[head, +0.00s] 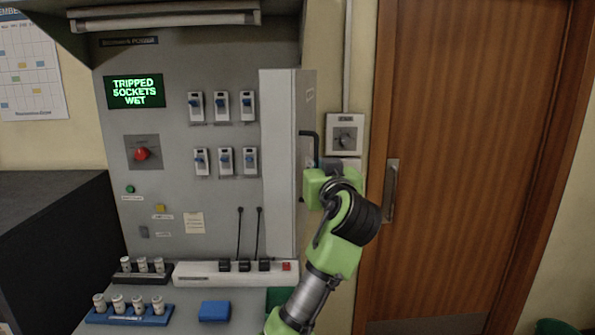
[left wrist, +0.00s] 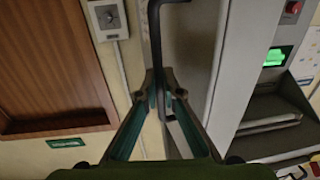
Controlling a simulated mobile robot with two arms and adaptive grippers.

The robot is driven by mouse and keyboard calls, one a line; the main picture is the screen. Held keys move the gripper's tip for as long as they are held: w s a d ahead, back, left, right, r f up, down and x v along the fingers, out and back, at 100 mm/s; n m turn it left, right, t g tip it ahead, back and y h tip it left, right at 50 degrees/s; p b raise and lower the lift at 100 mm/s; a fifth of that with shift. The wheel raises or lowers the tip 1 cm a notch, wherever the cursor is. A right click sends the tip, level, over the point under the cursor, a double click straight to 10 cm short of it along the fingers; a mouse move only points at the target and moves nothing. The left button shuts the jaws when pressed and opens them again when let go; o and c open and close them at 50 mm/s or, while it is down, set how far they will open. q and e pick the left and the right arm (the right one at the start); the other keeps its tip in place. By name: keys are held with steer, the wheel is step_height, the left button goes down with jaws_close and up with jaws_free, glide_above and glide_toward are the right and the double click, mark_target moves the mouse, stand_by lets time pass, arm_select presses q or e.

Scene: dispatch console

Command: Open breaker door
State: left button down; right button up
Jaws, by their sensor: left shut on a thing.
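The grey breaker door (head: 281,165) stands out from the cabinet at the right of the switches in the head view, swung open. Its black bar handle (head: 302,140) is on its right side. In the left wrist view the handle (left wrist: 154,35) runs down between the fingers. My left gripper (head: 320,168) is shut on the handle; its fingertips (left wrist: 165,85) close around the bar in the left wrist view. The green gripper body hides the handle's lower part in the head view. My right gripper is in neither view.
The cabinet panel (head: 228,215) shows several blue breaker switches, a red knob (head: 141,153) and a lit screen (head: 134,91). A grey rotary switch (head: 345,133) is on the wall close right of the handle. A wooden door (head: 465,150) is further right. Fuse racks stand on the desk below.

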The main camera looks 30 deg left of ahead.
arm_select(q)
steer(key=shift+w+d+r+n+g+y+b, duration=0.25)
steer(key=shift+w+d+n+g+y+b, duration=0.15)
steer(key=shift+w+d+y, duration=0.5)
steer(key=shift+s+d, duration=0.1)
steer(key=shift+s, duration=0.05)
steer(key=c, duration=2.5)
jaws_free()
steer(key=v, duration=1.1)
steer(key=shift+s, duration=0.25)
